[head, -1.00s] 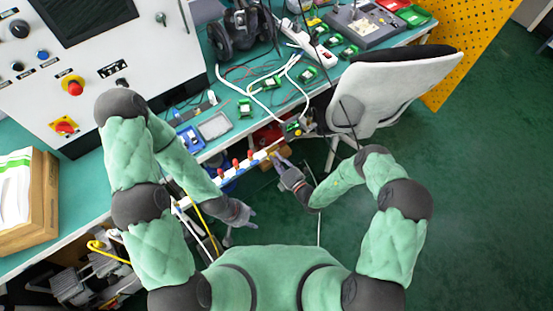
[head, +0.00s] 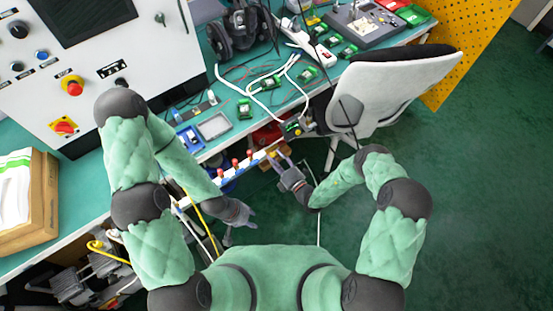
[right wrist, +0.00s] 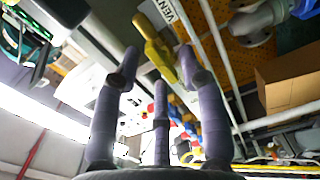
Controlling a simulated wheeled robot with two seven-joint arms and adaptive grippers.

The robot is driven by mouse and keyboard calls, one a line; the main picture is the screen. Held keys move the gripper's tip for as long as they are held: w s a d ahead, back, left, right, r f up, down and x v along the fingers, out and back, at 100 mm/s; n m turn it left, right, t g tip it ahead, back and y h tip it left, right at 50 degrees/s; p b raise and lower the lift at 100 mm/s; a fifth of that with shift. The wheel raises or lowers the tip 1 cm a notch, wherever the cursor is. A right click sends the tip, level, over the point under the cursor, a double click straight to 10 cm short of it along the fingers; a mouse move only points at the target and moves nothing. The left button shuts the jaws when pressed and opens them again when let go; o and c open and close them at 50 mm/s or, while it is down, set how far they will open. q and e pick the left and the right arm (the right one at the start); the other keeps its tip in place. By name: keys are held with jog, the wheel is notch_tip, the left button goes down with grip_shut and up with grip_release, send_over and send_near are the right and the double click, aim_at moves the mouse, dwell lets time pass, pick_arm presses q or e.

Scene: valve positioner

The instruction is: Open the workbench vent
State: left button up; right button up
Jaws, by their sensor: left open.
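The yellow vent handle (right wrist: 156,47) shows in the right wrist view beside a white label reading VENT (right wrist: 168,10). My right gripper (right wrist: 158,58) has its fingers spread, with the handle between the two upper fingertips; I see no clear grip on it. In the head view my right gripper (head: 280,160) is at the front edge of the workbench (head: 130,178), where the fingers and handle are too small to tell contact. My left gripper (head: 248,218) is open and empty, low in front of the bench, apart from the handle.
Several red handles (head: 235,163) line the bench front left of my right gripper. A white chair (head: 385,90) stands close on the right. A cardboard box (right wrist: 288,78) lies beyond the pipes. Cables and green boards cover the bench top. The green floor at right is clear.

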jog(key=v, duration=1.2)
jog(key=shift+a, duration=0.1)
dwell(0.4)
